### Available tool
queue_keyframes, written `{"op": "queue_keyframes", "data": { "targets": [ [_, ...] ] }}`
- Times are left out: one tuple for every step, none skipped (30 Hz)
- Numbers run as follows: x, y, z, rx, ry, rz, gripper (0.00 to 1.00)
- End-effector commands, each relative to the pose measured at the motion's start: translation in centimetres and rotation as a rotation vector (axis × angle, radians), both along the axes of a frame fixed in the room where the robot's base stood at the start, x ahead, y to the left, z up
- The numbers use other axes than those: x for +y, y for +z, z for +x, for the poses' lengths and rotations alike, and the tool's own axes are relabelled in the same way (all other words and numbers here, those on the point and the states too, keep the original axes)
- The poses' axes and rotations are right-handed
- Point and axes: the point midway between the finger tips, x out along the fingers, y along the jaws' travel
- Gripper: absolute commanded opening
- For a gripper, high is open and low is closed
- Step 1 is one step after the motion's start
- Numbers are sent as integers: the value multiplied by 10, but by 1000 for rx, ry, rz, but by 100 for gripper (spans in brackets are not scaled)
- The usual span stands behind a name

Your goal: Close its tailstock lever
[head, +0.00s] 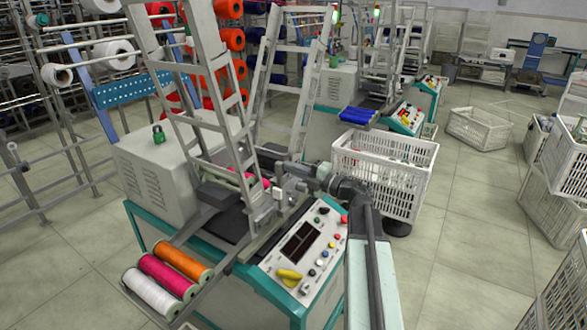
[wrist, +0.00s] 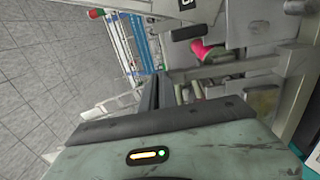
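The nearest winding machine (head: 165,178) has a pink bobbin (head: 252,179) mounted at its spindle, below a tilted grey ladder-like frame. The pink bobbin also shows at the top of the wrist view (wrist: 207,50), among grey metal parts. My arm comes in from the lower right, and my gripper (head: 296,172) is at the right end of the bobbin area, close to the tailstock parts. I cannot pick out the tailstock lever with certainty; my gripper and the frame cover part of that spot.
A sloped control panel (head: 303,247) with buttons and a yellow item (head: 289,278) lies just below my gripper. Orange, pink and white spools (head: 168,277) lie at the machine's front left. A white crate (head: 385,172) stands right behind my arm. The floor at right is partly clear.

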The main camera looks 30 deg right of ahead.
Motion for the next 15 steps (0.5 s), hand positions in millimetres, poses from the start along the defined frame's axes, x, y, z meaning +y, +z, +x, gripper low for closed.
{"op": "queue_keyframes", "data": {
  "targets": [
    [6,1,-1,-2,15,2,0],
    [4,1,-2,-2,15,2,0],
    [1,1,-6,-2,15,3,0],
    [-1,2,-9,-2,15,2,0],
    [-5,2,-12,-3,14,3,0],
    [-9,2,-17,-3,13,3,0],
    [-13,2,-21,-3,13,3,0],
    [-17,2,-25,-4,13,3,0],
    [-23,2,-35,-3,11,3,0],
    [-27,2,-42,-3,11,3,0],
    [-31,2,-48,-3,11,3,0],
    [-37,2,-57,-3,10,3,0],
    [-41,2,-63,-3,11,3,0],
    [-44,2,-68,-3,10,3,0],
    [-49,2,-75,-3,10,3,0]
  ]
}}
